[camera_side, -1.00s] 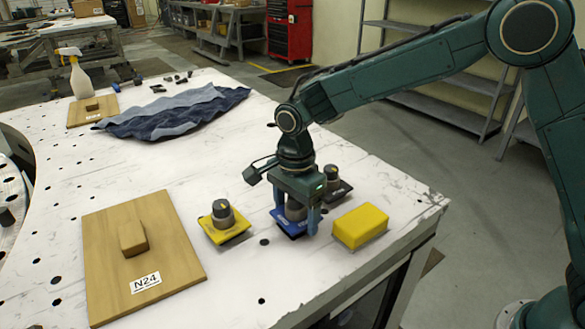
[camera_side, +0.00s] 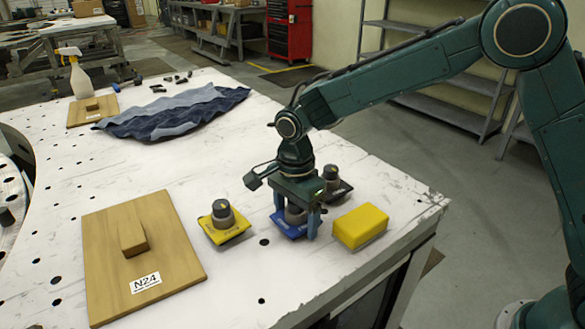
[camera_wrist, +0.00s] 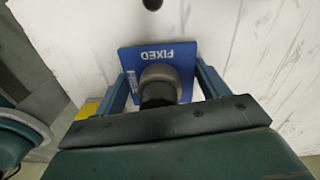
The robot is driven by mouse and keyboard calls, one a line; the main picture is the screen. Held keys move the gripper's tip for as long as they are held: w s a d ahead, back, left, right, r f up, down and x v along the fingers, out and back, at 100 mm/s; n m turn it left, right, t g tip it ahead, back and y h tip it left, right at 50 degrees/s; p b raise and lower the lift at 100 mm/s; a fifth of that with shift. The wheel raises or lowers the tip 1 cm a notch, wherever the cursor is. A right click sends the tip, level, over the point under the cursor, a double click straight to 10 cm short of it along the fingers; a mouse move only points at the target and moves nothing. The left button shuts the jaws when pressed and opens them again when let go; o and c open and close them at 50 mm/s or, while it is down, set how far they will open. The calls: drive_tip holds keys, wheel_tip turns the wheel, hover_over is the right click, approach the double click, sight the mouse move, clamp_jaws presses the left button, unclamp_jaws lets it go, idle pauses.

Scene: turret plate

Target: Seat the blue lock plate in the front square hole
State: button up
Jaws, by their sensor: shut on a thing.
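The blue lock plate (camera_side: 293,229) is a square blue plate with a round grey knob, near the table's right edge. My gripper (camera_side: 296,234) points down and is shut on the blue plate, with one finger on each side. In the wrist view my gripper (camera_wrist: 165,68) hides part of the plate. The plate is low, at or close to the table top; I cannot tell whether it touches. I cannot make out a square hole.
A yellow plate with a knob (camera_side: 219,236) lies left of my gripper, a dark one (camera_side: 337,190) just behind. A yellow block (camera_side: 360,226) stands close on the right. A wooden board marked N24 (camera_side: 180,250) lies left. A blue cloth (camera_side: 175,115) lies further back.

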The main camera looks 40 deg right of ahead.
drive_tip(key=shift+f, duration=0.15)
drive_tip(key=o, duration=1.2)
drive_tip(key=shift+o, duration=0.2)
drive_tip(key=shift+f, duration=0.1)
drive_tip(key=c, duration=0.4)
drive_tip(key=shift+o, duration=0.5)
drive_tip(key=shift+o, duration=1)
drive_tip(key=shift+w+r, duration=0.1)
drive_tip(key=shift+r, duration=3.55)
